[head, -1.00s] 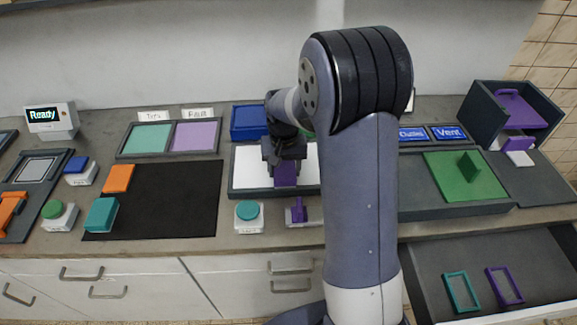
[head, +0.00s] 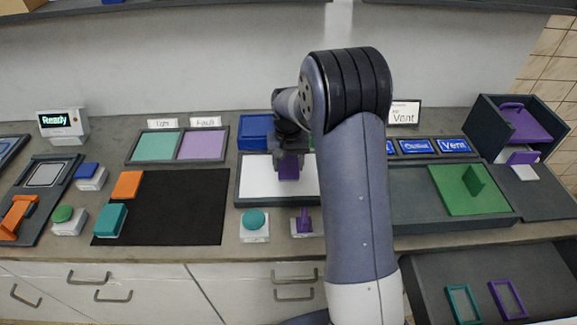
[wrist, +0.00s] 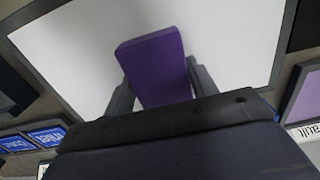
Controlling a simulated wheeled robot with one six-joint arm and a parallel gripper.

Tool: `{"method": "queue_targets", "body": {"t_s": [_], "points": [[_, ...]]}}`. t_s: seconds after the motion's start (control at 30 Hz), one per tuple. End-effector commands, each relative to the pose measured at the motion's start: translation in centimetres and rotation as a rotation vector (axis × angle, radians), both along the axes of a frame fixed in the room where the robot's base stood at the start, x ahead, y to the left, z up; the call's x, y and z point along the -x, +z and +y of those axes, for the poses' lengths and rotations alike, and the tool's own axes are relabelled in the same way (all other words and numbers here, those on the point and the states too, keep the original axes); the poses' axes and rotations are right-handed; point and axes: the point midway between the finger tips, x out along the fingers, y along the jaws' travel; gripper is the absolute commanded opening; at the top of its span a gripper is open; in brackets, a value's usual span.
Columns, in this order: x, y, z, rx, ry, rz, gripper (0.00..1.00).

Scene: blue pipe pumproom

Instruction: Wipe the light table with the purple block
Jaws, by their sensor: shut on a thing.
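The light table is a white panel in a dark frame (head: 255,175) at the middle of the counter in the head view. Its white surface also fills much of the wrist view (wrist: 80,60). My gripper (head: 289,165) is over the table and shut on the purple block (head: 289,170). In the wrist view the purple block (wrist: 155,65) stands out between the two grey fingers over the white panel. Whether the block touches the panel I cannot tell. My arm hides the table's right part in the head view.
A teal button (head: 254,220) and a purple switch (head: 303,222) stand in front of the table. A blue tray (head: 255,130) is behind it. A black mat (head: 170,205) with orange and teal blocks lies left. An open drawer (head: 440,270) juts out at the front right.

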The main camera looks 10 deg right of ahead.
Motion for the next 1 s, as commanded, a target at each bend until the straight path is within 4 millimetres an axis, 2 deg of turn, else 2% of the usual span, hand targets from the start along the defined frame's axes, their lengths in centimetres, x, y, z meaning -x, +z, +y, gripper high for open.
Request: {"method": "queue_targets", "body": {"t_s": [0.17,0.43,0.6,0.77,1.0], "points": [[-0.5,0.0,-0.1,0.000,-0.001,0.001,0.36],[-2.7,0.0,-0.6,0.000,-0.001,0.001,0.36],[-3.1,0.1,-0.7,0.000,-0.001,0.001,0.36],[-2.7,0.0,-0.6,0.000,0.000,0.001,0.36],[-0.7,-0.3,-0.1,0.000,0.001,0.002,0.36]]}}
